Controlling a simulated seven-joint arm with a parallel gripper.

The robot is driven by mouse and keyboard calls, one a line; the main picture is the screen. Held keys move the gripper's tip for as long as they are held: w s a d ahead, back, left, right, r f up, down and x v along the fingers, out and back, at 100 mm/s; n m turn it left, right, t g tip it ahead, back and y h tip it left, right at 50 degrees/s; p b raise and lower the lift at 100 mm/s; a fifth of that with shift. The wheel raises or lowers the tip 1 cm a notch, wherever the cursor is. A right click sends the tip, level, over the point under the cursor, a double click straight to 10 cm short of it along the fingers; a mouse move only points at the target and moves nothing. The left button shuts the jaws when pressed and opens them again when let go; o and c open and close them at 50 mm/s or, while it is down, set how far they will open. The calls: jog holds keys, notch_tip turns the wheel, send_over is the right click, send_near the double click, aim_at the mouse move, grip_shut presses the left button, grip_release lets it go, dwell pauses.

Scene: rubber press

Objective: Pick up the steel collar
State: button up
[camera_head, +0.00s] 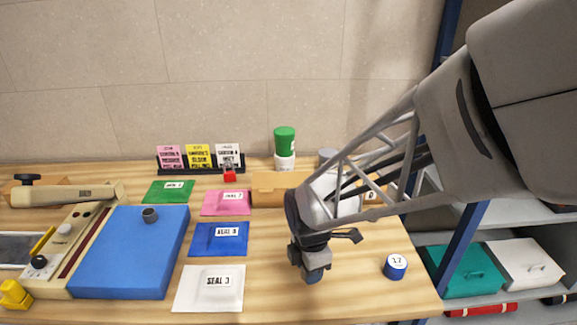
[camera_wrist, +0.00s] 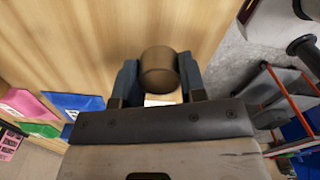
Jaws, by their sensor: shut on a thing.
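My gripper (camera_head: 312,272) is low over the right part of the wooden table, pointing down. In the wrist view my gripper (camera_wrist: 159,78) is shut on a smooth brownish round part (camera_wrist: 159,68), with a finger on each side of it. A small pale patch shows just below this part. I cannot tell for sure whether it is the steel collar; in the head view the fingers hide it.
Blue pad (camera_head: 125,260) lies at left. Labelled cards, white (camera_head: 205,298), blue (camera_head: 220,251), pink (camera_head: 218,210) and green (camera_head: 170,195), lie mid-table. A blue round container (camera_head: 395,267) marked 17 stands right of my gripper. A green-topped bottle (camera_head: 284,143) stands behind.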

jog(key=shift+s+d+r, duration=0.1)
jog(key=shift+s, duration=0.3)
dwell(0.6)
jog(key=shift+w+a+r, duration=0.1)
jog(key=shift+w+a, duration=0.1)
jog(key=shift+a, duration=0.4)
jog(key=a+r, duration=0.2)
jog(key=a, duration=1.2)
jog(key=s+a+r, duration=0.1)
jog(key=a+r, duration=0.2)
jog(key=a, duration=1.2)
jog(key=shift+s+n, duration=0.15)
jog(key=shift+n, duration=0.15)
jog(key=shift+a, duration=0.1)
jog(key=w+a, duration=0.3)
jog(key=w+a+f, duration=0.1)
jog(key=w+a, duration=0.7)
jog(key=shift+w+f, duration=0.2)
jog(key=shift+f, duration=0.05)
